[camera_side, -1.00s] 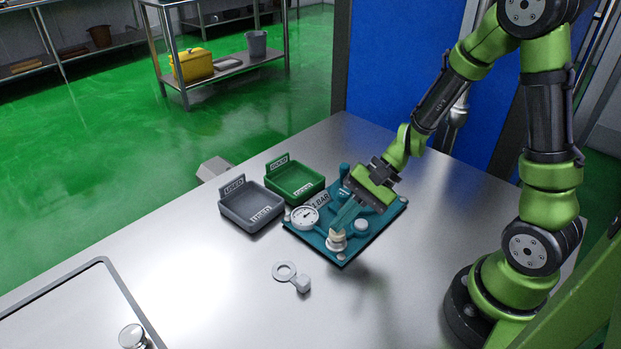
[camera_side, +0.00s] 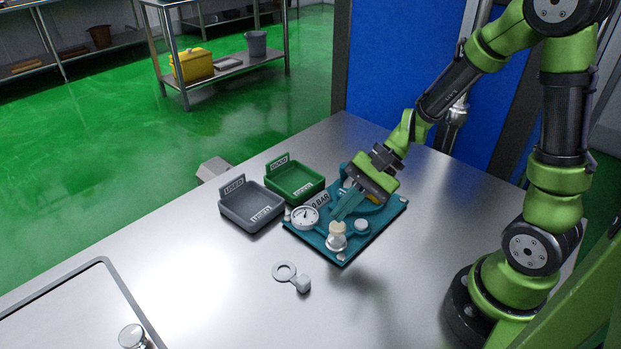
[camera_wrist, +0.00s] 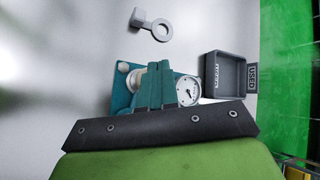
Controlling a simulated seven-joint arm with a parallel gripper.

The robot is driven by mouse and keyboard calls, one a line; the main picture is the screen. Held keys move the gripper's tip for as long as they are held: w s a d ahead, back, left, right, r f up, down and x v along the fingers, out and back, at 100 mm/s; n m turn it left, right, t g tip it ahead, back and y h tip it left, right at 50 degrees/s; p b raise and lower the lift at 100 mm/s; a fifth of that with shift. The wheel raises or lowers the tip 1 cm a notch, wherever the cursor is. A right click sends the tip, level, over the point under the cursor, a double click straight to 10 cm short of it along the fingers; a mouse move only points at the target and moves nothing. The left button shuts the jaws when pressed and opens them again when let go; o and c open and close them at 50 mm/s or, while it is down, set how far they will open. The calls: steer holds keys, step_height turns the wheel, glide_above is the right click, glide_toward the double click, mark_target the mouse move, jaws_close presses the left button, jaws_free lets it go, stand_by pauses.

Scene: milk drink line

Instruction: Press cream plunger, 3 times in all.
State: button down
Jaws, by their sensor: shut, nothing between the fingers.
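The cream plunger (camera_side: 337,228) is a small cream cap on a silver round body, at the near corner of a teal plate (camera_side: 378,233). Its cap stands raised above the body. My gripper (camera_side: 341,216) is shut and empty, its teal fingers tilted down with the tips just above and behind the cap in the side view. I cannot tell whether a small gap or light contact lies between them. In the wrist view, the shut fingers (camera_wrist: 155,88) hide most of the plunger.
A dial gauge (camera_side: 304,217) stands on the plate beside the plunger, with a round knob (camera_side: 361,225) to the right. A grey USED tray (camera_side: 250,219) and a green GOOD tray (camera_side: 294,195) stand left of the plate. A ring-ended tag (camera_side: 285,271) lies in front on clear table.

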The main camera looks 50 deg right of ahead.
mark_target(343, 224)
steer(key=shift+r, duration=2.5)
stand_by(0.6)
step_height(343, 224, up, 4)
steer(key=shift+f, duration=0.1)
steer(key=shift+f, duration=0.15)
steer(key=shift+f, duration=4.3)
steer(key=shift+f, duration=0.4)
